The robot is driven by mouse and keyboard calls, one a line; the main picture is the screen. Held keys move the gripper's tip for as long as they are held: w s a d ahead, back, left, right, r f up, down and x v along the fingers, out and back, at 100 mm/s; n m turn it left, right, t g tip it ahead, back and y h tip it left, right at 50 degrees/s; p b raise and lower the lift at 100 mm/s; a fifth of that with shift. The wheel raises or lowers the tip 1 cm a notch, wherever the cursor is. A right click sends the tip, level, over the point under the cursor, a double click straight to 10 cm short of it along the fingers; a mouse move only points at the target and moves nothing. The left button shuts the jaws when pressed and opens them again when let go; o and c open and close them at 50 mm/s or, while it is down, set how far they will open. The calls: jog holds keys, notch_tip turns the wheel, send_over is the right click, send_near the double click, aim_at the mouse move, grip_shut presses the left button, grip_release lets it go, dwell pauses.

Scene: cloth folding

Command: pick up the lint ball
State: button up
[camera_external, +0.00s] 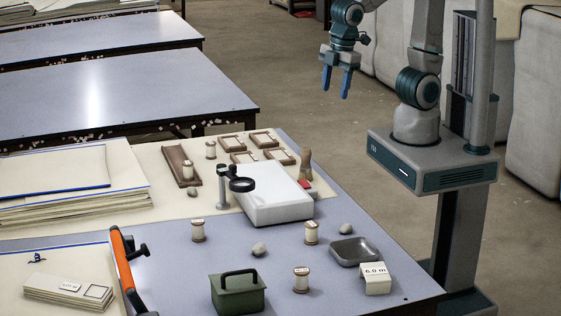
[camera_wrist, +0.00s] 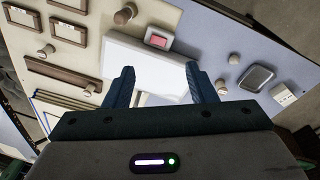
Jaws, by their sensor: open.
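Several small grey roundish lumps that look like lint balls lie in the external view; I cannot tell which is meant. One (camera_external: 258,249) lies at the front middle, one (camera_external: 346,229) behind the dark tray, and one (camera_external: 193,191) in front of the wooden tray. The lump by the dark tray also shows in the wrist view (camera_wrist: 234,58). My gripper (camera_external: 335,93) is open and empty, raised high, apart from all the lumps. In the wrist view its fingers (camera_wrist: 160,80) frame the white block.
The white block (camera_external: 274,206) and magnifier stand (camera_external: 223,195) are mid-table. Thread spools (camera_external: 311,232), a dark tray (camera_external: 345,258), a number card (camera_external: 376,279), a green box (camera_external: 238,293) and an orange-handled tool (camera_external: 122,262) stand around. Bare tabletop lies between them.

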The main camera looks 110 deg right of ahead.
jog(key=w+a+f+n+h, duration=0.1)
jog(key=w+a+f+n, duration=0.3)
jog(key=a, duration=0.5)
jog(key=n+g+h+b, duration=0.1)
jog(key=n+h+b, duration=0.1)
jog(key=n, duration=0.4)
send_over(348, 225)
jog(key=d, duration=0.3)
notch_tip(348, 225, down, 6)
jog(key=a+f+n, duration=0.4)
jog(key=a+f, duration=0.2)
jog(key=a, duration=0.3)
jog(key=shift+h, duration=0.4)
jog(key=x, duration=0.7)
jog(key=shift+s+d+f, duration=0.15)
jog(key=shift+s+f, duration=0.2)
jog(key=shift+x, duration=2.9)
jog(key=shift+w+d+r, duration=0.1)
jog(key=shift+w, duration=0.1)
grip_shut()
